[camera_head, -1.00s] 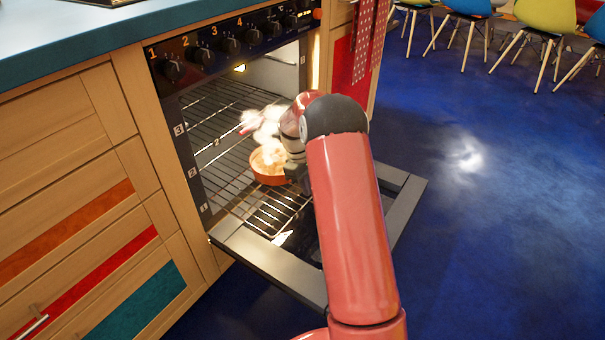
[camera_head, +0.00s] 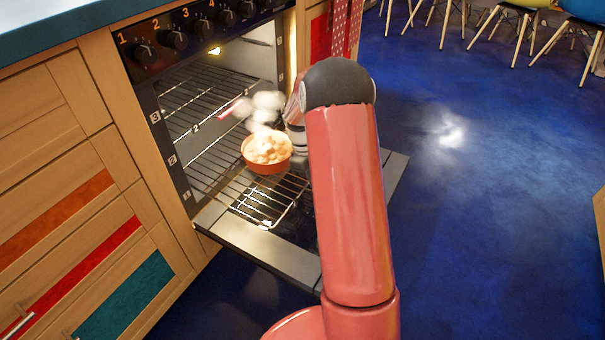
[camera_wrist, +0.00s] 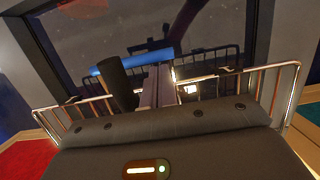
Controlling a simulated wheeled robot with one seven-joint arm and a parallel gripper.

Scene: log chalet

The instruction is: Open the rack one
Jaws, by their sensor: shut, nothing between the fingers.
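The oven (camera_head: 165,110) stands open, its racks marked 1 to 3 from the bottom. The lowest wire rack (camera_head: 232,207), beside mark 1, sticks out over the lowered door (camera_head: 270,248). Its bent wire rim shows on both sides in the wrist view (camera_wrist: 285,90). My gripper (camera_wrist: 150,78) is shut and empty, close to the rack's wires; contact cannot be made out. In the head view my arm hides most of the gripper. A blue bar (camera_wrist: 130,60) lies across near the fingertips.
An orange-brown bowl of pale food (camera_head: 267,150) sits in the oven's opening beside my gripper, with pale blurred shapes (camera_head: 262,108) behind it. Wooden drawers (camera_head: 85,220) flank the oven on the left.

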